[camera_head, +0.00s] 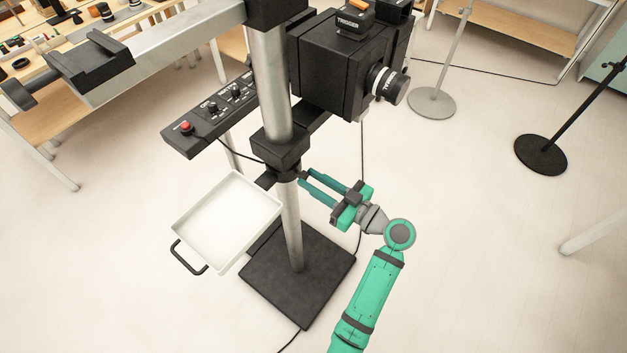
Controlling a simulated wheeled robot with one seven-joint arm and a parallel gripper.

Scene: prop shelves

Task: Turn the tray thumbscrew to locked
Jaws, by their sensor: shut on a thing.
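A white tray (226,222) with a black handle (187,258) is mounted on the left side of a metal column (289,222). A dark clamp collar (286,173) sits around the column beside the tray. My gripper (304,178) reaches in from the right, its two green fingers pointing at the collar. The fingertips are closed on the small dark tray thumbscrew (302,175) at the collar's right side. The thumbscrew is mostly hidden by the fingertips, and its turn position cannot be read.
Above my gripper hangs a black camera-like box (330,75) with a lens. A control panel (212,112) with a red button is at upper left. The column stands on a black base plate (297,275). A cable hangs near my gripper.

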